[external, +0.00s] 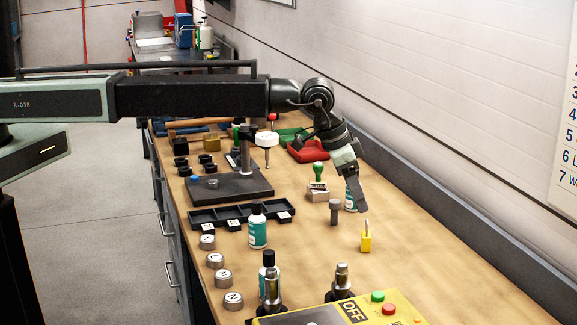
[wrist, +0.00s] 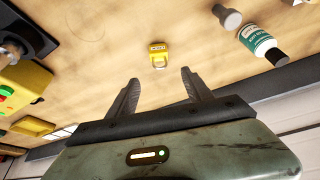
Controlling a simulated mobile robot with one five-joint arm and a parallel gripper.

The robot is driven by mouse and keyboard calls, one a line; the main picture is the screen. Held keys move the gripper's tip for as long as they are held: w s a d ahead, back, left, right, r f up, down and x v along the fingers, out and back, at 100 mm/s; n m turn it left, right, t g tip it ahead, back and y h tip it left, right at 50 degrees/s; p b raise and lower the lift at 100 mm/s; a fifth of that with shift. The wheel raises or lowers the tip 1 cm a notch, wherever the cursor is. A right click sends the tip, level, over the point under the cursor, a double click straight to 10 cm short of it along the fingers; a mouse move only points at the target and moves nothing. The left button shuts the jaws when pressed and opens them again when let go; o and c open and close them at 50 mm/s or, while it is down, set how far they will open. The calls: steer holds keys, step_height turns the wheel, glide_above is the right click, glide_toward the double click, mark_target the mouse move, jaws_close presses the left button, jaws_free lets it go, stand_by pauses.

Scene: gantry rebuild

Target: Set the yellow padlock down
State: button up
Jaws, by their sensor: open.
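The yellow padlock (external: 366,242) stands on the wooden bench top, shackle up, on the right part of the bench in the external view. In the wrist view the padlock (wrist: 158,50) lies beyond my fingertips, roughly in line with the gap between them. My gripper (external: 359,207) hangs from the arm a little above and to the left of the padlock in the external view. In the wrist view my gripper (wrist: 160,82) has its two fingers spread with nothing between them. The padlock is clear of both fingers.
A grey bolt-like post (external: 334,212) and a teal-labelled bottle (wrist: 258,42) stand near the gripper. Bare bench (external: 430,270) lies right of the padlock.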

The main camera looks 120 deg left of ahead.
steer(key=shift+s+r, duration=0.1)
steer(key=shift+r, duration=0.05)
steer(key=s+d+f+m+g+h, duration=0.1)
steer(key=s+d+m+g, duration=0.1)
steer(key=s+d, duration=1.3)
steer(key=s+d+m+g+h, duration=0.1)
steer(key=s+d+m, duration=0.3)
steer(key=s+d, duration=1.2)
steer(key=d, duration=0.6)
steer(key=shift+f+g, duration=0.35)
steer(key=shift+g, duration=0.05)
